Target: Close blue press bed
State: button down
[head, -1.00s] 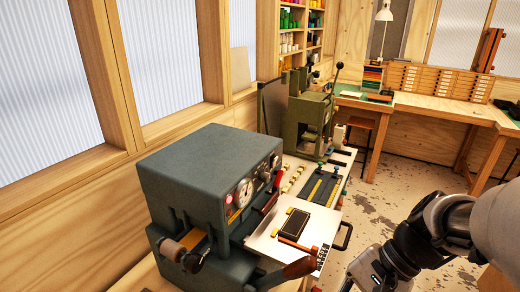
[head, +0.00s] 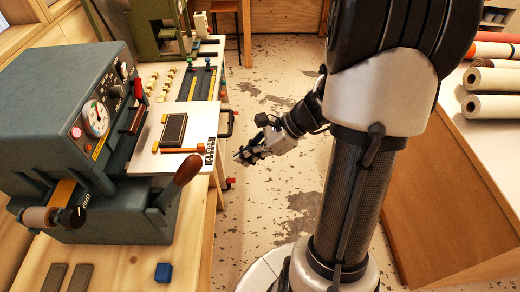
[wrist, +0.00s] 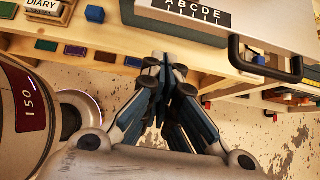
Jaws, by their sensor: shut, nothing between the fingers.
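The blue-grey press (head: 60,110) stands on the bench at the left of the head view. Its pale flat bed (head: 190,121) sticks out to the right, past the bench edge, with a dark framed block (head: 173,128) on top. A black handle (head: 229,122) is on the bed's outer edge. In the wrist view the bed (wrist: 275,12) is at the top and its handle (wrist: 268,64) at upper right. My gripper (head: 240,156) is shut and empty, beside and apart from the bed, near the handle. Its fingers also show in the wrist view (wrist: 166,70).
A wooden-gripped lever (head: 186,169) rises at the press's front. A blue block (head: 163,272) lies on the near bench. A green machine (head: 155,28) stands farther back. White rolls (head: 495,90) lie on the right table. Open floor (head: 265,210) lies between.

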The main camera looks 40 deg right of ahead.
aim_at(163, 159)
jog(key=shift+w+a+f+b, duration=0.15)
jog(key=shift+w+a, duration=0.25)
jog(key=shift+a, duration=0.2)
jog(key=shift+w+a+b, duration=0.1)
jog(key=shift+w+a, duration=0.35)
jog(key=shift+a, duration=0.2)
jog(key=shift+w+a+f+b, duration=0.15)
jog(key=shift+w+a, duration=0.25)
jog(key=shift+a, duration=0.2)
jog(key=shift+r, duration=0.1)
jog(key=shift+a, duration=0.1)
jog(key=w+a, duration=0.3)
jog(key=a, duration=0.2)
jog(key=w+a, duration=0.3)
jog(key=a, duration=0.2)
jog(key=w+a, duration=0.4)
jog(key=a, duration=0.1)
jog(key=shift+w+p, duration=0.1)
jog(key=shift+p, duration=0.2)
jog(key=shift+d, duration=0.1)
